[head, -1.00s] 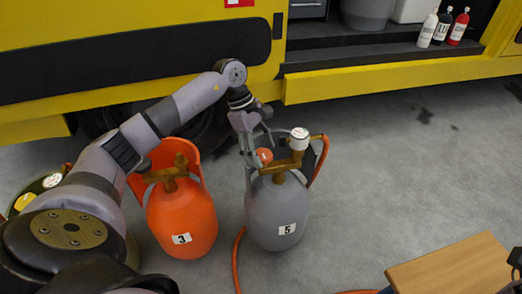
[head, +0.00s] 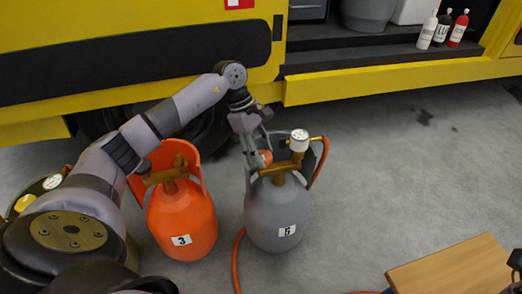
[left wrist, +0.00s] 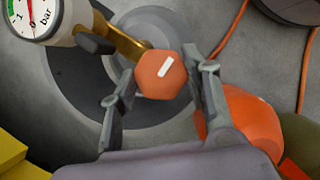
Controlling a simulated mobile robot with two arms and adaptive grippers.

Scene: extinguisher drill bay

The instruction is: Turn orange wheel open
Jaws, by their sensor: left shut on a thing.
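The orange wheel (head: 265,156) is a small faceted knob on the brass valve of the grey cylinder (head: 277,215). In the left wrist view the wheel (left wrist: 160,74) shows a white bar mark, tilted slightly off the finger direction. My left gripper (head: 257,153) comes down from above and is shut on the wheel, one finger on each side in the left wrist view (left wrist: 163,84). A round pressure gauge (head: 299,139) stands on the same valve; its dial (left wrist: 32,14) is partly cut off in the left wrist view. My right gripper does not show.
An orange cylinder (head: 181,222) marked 3 stands close on the left. An orange hose (head: 237,262) runs along the floor. A wooden table (head: 450,268) is at bottom right. The yellow vehicle (head: 380,80) stands behind, with several bottles on its ledge.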

